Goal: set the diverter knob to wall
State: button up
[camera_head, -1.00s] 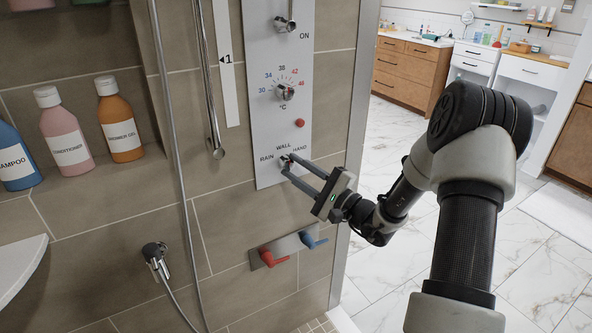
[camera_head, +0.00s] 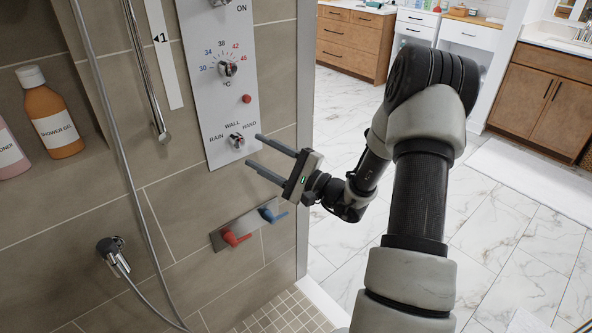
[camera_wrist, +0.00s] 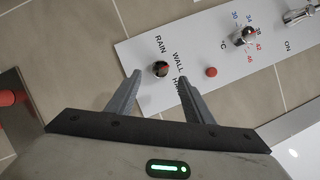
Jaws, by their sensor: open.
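The diverter knob (camera_head: 236,140) is a small round chrome knob with a dark and red face, low on the white shower panel (camera_head: 222,105). The labels RAIN, WALL and HAND run around it, left, top and right. Its exact pointing direction is too small to tell. My gripper (camera_head: 254,150) is open and empty, its two dark fingers just right of the knob and apart from it. In the wrist view the knob (camera_wrist: 160,69) appears between and beyond the tips of my gripper (camera_wrist: 158,76).
Above the knob are a red button (camera_head: 246,99) and a temperature dial (camera_head: 228,69). A hose and hand-shower holder (camera_head: 112,247) are at left. Open floor lies to the right.

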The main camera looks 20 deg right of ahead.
jog(key=v, duration=1.3)
jog(key=shift+p, duration=0.4)
jog(key=s+a+r+n+g+h, duration=0.2)
jog(key=s+a+n+g, duration=0.3)
jog(key=s+a+g, duration=0.3)
jog(key=s+a+r+n+g+h, duration=0.1)
jog(key=s+a+n+g+h, duration=0.1)
jog(key=s+a+n+g, duration=0.7)
jog(key=s+d+r+n+t+h, duration=0.25)
jog(key=d+r+t+h, duration=0.25)
jog(key=r+t+h, duration=0.45)
notch_tip(320, 180, up, 24)
jog(key=g+y+p, duration=0.1)
jog(key=g+p, duration=0.2)
jog(key=p, duration=1.9)
jog(key=shift+s+d+f, duration=0.2)
jog(key=shift+s+f, duration=0.05)
jog(key=shift+s, duration=0.2)
